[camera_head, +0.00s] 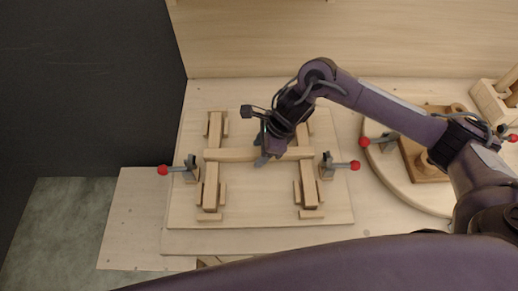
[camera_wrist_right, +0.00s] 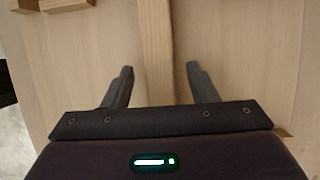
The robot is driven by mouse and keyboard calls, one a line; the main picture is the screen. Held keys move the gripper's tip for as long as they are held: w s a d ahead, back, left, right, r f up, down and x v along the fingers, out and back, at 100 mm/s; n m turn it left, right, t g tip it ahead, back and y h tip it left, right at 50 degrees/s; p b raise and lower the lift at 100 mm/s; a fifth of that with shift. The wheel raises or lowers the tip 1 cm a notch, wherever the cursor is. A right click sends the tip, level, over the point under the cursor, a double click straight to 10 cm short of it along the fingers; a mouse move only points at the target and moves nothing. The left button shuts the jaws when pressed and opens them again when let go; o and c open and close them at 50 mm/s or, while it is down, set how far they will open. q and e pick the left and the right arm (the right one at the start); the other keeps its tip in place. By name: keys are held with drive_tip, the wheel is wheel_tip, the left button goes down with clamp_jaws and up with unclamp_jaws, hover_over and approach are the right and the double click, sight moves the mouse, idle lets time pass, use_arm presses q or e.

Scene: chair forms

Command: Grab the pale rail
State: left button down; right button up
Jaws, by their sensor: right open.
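The pale rail (camera_head: 230,155) lies across two upright-running wooden bars in the form on the board in the head view. It also shows in the right wrist view (camera_wrist_right: 156,45), running up the picture between my fingers. My right gripper (camera_head: 262,155) is over the middle of the rail, hiding a short part of it. Its fingers (camera_wrist_right: 160,80) are open, one on each side of the rail, with a gap on both sides. How deep they reach beside the rail I cannot tell. My left gripper is not in view.
Two red-tipped clamps (camera_head: 185,169) (camera_head: 335,166) stand at the rail's ends. The left bar (camera_head: 212,183) and right bar (camera_head: 308,185) sit between small blocks. A round board (camera_head: 405,190) with wooden parts is at the right. The board's front middle is clear.

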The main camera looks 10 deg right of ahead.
drive_tip(key=shift+a+f, duration=0.1)
drive_tip(key=shift+f, duration=0.1)
drive_tip(key=c, duration=1.1)
drive_tip(key=shift+r, duration=0.1)
drive_tip(key=shift+c, duration=0.2)
